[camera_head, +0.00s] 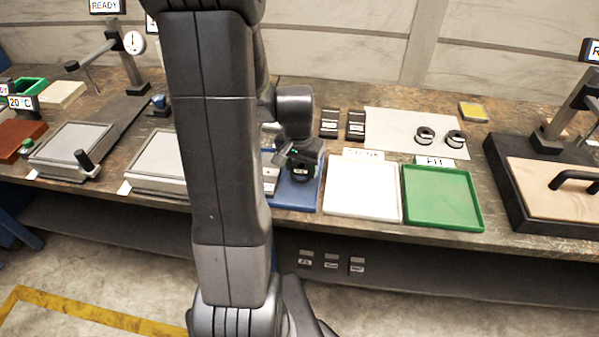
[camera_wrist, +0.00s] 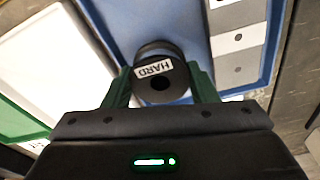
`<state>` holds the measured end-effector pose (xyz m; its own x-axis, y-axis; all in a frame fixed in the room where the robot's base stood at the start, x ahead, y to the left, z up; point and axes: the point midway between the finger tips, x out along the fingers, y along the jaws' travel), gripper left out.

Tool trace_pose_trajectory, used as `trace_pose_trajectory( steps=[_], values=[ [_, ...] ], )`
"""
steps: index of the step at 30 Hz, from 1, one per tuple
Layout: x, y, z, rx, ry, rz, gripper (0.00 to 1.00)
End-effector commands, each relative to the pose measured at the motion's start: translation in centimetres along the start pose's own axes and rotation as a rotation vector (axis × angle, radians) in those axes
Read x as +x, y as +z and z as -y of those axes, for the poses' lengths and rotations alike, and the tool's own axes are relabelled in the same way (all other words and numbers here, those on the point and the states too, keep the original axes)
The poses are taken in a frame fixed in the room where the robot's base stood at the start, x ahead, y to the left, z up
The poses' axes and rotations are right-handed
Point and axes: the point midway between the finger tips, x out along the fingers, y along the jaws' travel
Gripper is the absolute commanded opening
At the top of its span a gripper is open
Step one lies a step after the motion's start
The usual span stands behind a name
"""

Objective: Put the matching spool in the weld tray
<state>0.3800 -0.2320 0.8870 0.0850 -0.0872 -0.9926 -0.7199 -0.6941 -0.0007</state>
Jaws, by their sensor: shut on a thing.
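My gripper (camera_head: 299,163) is shut on a dark spool (camera_head: 301,172) over the blue tray (camera_head: 296,200). In the wrist view the spool (camera_wrist: 176,88) sits between the green fingers and has a white label reading "HARD". The blue tray (camera_wrist: 190,22) lies beneath it; I cannot tell whether the spool touches the tray. A white tray (camera_head: 362,190) with a label I cannot read surely is just right of the blue one. A green tray (camera_head: 442,197) labelled "FIT" is further right. No label reading "weld" can be made out. Two more dark spools (camera_head: 425,136) (camera_head: 455,138) stand on a pale sheet.
Two dark blocks (camera_head: 329,124) (camera_head: 356,125) stand behind the white tray. A black-framed fixture (camera_head: 520,190) with a handle is at the right. The white and green trays look empty. My arm hides part of the bench.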

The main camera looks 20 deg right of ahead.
Motion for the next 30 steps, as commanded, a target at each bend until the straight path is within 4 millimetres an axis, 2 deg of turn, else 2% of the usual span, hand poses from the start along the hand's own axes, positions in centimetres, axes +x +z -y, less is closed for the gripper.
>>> trace_pose_trajectory(
  steps=[3, 6, 18, 19, 20, 30],
  values=[
    [1.7, 0.2, 0.0, -0.001, 0.001, 0.003, 0.26],
    [2.4, 0.3, 0.0, -0.001, 0.001, 0.001, 0.26],
    [2.9, 0.3, 0.0, -0.001, 0.000, 0.000, 0.26],
    [2.8, 0.3, 0.0, -0.001, 0.000, 0.000, 0.56],
    [2.8, 0.3, 0.0, -0.001, 0.000, 0.000, 0.61],
    [2.5, 0.3, 0.0, -0.001, 0.000, 0.000, 0.61]
  ],
)
